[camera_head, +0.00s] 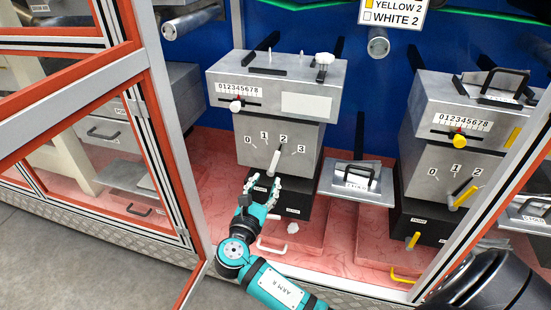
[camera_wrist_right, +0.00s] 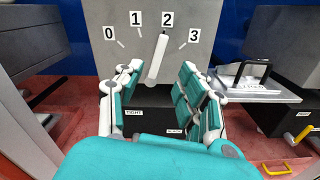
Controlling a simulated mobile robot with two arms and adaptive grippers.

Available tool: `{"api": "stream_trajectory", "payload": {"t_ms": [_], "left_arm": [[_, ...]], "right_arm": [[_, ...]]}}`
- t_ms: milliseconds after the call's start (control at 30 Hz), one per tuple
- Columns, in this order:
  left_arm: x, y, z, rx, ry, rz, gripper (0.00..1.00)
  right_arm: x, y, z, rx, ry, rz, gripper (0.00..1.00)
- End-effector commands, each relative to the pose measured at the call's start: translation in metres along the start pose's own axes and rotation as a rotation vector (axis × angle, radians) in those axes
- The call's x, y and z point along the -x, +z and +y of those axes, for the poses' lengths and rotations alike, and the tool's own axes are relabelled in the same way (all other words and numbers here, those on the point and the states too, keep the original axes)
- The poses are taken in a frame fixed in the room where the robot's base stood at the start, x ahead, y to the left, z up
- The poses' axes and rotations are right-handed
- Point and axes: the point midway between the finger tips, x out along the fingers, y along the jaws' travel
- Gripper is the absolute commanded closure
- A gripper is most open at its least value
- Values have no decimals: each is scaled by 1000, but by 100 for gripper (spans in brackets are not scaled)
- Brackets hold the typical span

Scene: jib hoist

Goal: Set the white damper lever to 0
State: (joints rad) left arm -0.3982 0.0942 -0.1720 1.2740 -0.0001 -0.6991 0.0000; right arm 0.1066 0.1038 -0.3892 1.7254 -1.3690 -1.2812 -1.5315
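The white damper lever (camera_head: 274,161) is on the front of the left grey box, below the 0–3 scale (camera_head: 275,143). Its upper end points at 2; it also shows in the right wrist view (camera_wrist_right: 158,58). My right gripper (camera_head: 264,184) is open just below and in front of the lever. In the wrist view its teal fingers (camera_wrist_right: 158,82) stand apart on either side of the lever's lower part. I cannot tell whether they touch it. My left gripper is not in view.
A white slider knob (camera_head: 235,106) is above on the same box. A similar box with a yellow lever (camera_head: 465,197) stands at the right. A shelf with a black handle (camera_head: 357,182) is between them. An orange-and-grey frame (camera_head: 165,140) is left of my arm.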

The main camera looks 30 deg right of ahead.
Motion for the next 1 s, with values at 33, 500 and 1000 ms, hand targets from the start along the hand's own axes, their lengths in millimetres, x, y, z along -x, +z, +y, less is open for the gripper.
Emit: {"api": "stream_trajectory", "payload": {"t_ms": [33, 500, 1000], "left_arm": [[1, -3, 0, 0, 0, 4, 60], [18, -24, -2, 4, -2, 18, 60], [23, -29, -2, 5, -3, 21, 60]], "right_arm": [[-12, 0, 0, 0, 0, -4, 62], [-101, -1, 0, -1, 1, 0, 62], [-114, -1, 0, -1, 1, 2, 65]]}}
